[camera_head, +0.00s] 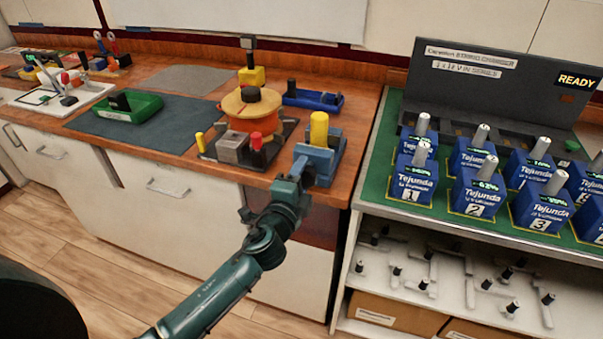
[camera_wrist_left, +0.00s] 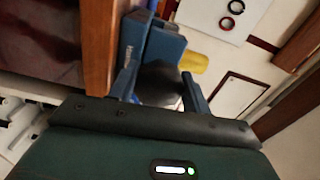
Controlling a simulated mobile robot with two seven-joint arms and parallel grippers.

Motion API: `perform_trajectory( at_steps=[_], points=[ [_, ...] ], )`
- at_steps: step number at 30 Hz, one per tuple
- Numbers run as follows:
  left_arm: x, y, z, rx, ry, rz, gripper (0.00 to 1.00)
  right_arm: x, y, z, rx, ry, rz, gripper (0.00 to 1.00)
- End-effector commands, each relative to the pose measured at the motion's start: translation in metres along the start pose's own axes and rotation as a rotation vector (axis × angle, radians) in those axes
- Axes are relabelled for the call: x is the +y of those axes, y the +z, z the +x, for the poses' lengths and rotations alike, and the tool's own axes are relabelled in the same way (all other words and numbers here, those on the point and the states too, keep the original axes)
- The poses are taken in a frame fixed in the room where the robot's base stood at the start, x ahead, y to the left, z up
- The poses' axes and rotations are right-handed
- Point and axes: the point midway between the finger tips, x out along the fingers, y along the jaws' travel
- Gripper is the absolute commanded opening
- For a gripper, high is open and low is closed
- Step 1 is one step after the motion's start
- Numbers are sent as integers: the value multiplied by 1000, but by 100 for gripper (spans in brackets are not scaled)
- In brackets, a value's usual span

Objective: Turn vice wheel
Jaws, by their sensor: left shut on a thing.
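The blue vice (camera_head: 322,160) stands at the front right edge of the wooden bench, with a yellow cylinder (camera_head: 319,128) upright in it. My left gripper (camera_head: 299,175) reaches the vice's front side from below, at the bench edge. The vice wheel is hidden by the gripper in the head view. In the left wrist view, the two fingers (camera_wrist_left: 160,88) stand either side of a dark rounded part, the vice wheel (camera_wrist_left: 160,76), and are shut on it. The blue vice body (camera_wrist_left: 163,47) and the yellow cylinder (camera_wrist_left: 196,61) show behind it. My right gripper is in neither view.
An orange spool (camera_head: 248,108) and a grey block (camera_head: 232,148) sit left of the vice on the bench (camera_head: 180,70). A blue tray (camera_head: 313,99) lies behind it. A green shelf unit (camera_head: 385,170) with several blue battery packs stands close on the right.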

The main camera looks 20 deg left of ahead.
Motion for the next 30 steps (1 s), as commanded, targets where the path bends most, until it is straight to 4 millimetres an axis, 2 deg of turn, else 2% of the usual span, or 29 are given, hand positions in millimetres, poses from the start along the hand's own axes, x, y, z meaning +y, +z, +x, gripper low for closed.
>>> perform_trajectory(
  at_steps=[12,28,29,30],
  points=[
    [-1,0,0,1,0,179,25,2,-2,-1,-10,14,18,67],
    [-1,0,0,1,0,202,25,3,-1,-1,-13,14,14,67],
    [-1,0,0,1,0,201,49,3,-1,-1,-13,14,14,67],
    [-1,0,0,1,0,201,53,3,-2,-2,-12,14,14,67]
  ],
)
